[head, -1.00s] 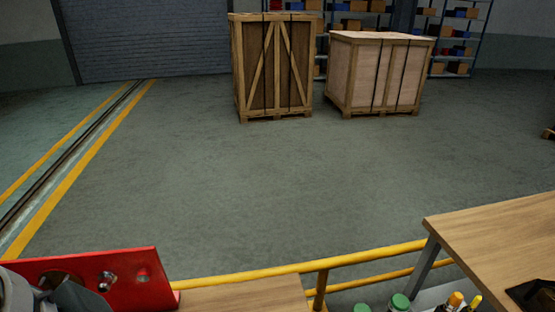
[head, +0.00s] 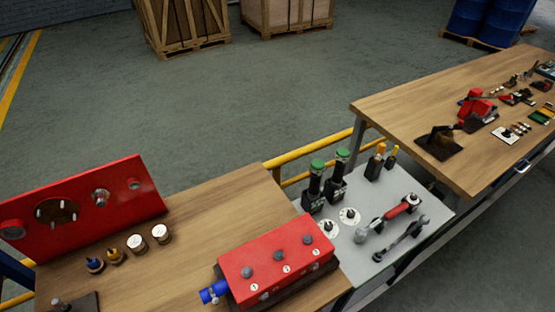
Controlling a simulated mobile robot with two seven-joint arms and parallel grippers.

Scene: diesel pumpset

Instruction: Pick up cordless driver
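I cannot tell for certain which thing is the cordless driver. Two upright black tools with green tops, the left one (head: 316,180) and the right one (head: 340,168), stand in black holders on the grey panel (head: 428,200). A red and black device (head: 475,107) sits on the farther wooden bench; its details are too small to read. A red-handled tool (head: 396,214) and a grey wrench (head: 404,240) lie on the grey panel. Neither of my grippers is in view.
A red block with knobs (head: 270,255) and a red upright plate (head: 120,190) stand on the near wooden bench (head: 205,210). Yellow rails (head: 325,150) run behind the grey panel. Wooden crates (head: 180,20) and blue drums (head: 485,20) stand beyond open floor.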

